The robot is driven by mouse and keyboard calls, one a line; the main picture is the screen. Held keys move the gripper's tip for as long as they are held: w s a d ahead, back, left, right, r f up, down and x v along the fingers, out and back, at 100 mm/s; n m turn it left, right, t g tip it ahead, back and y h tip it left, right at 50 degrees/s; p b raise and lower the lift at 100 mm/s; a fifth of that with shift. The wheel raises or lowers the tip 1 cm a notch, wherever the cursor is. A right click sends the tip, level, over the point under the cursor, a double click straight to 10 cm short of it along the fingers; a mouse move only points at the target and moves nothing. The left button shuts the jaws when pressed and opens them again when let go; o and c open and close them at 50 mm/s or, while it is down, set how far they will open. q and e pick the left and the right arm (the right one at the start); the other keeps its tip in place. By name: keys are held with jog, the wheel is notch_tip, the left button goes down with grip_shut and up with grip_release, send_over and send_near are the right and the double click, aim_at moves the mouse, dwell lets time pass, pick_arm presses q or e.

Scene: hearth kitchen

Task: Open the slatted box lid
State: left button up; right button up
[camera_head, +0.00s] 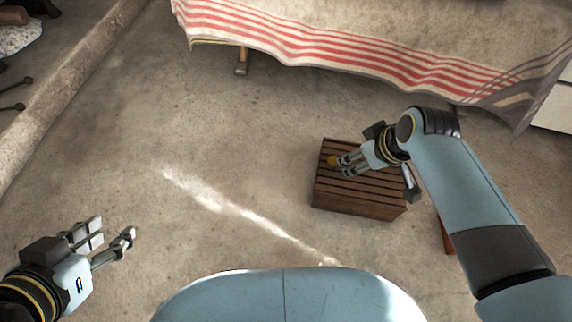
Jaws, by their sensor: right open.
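The slatted wooden box (352,200) stands on the floor right of centre. Its dark brown slatted lid (335,184) lies flat and closed over it. A small orange-brown knob (332,160) shows near the lid's far left part. My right gripper (342,167) is over the lid, with its open fingers beside the knob. I cannot tell whether they touch it. The gripper and wrist hide the lid's right part. My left gripper (114,244) is over bare floor at the lower left, far from the box, with its fingers spread and nothing between them.
A table with a red-striped cloth (350,50) stands behind the box; a wooden leg (242,62) shows below it. A stone kerb (75,75) runs along the left. A reddish-brown piece (445,236) is partly hidden beside my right arm. The middle floor is clear.

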jog(key=w, duration=0.2)
jog(key=b, duration=0.4)
send_over(334, 160)
jog(key=s+d, duration=0.1)
jog(key=s, duration=0.1)
jog(key=f, duration=0.4)
jog(key=shift+s+d+f, duration=0.15)
jog(key=shift+s+f, duration=0.05)
jog(key=shift+f, duration=0.15)
pick_arm(q)
jog(key=w+d+r+m+t+h+b, duration=0.2)
jog(key=w+r+t, duration=0.85)
jog(key=r, duration=0.45)
pick_arm(e)
jog(key=shift+x, duration=1.15)
jog(key=shift+b+x, duration=0.55)
jog(key=shift+x, duration=0.3)
pick_arm(q)
notch_tip(334, 160, up, 15)
jog(key=s+d+m+t+h+b, duration=0.1)
jog(key=d+m+t+h, duration=0.1)
jog(key=t+h, duration=0.3)
jog(key=m+t, duration=0.1)
jog(key=t, duration=0.2)
jog(key=shift+s+f, duration=0.15)
pick_arm(e)
jog(key=shift+w+f, duration=0.4)
jog(key=shift+f, duration=0.25)
grip_shut()
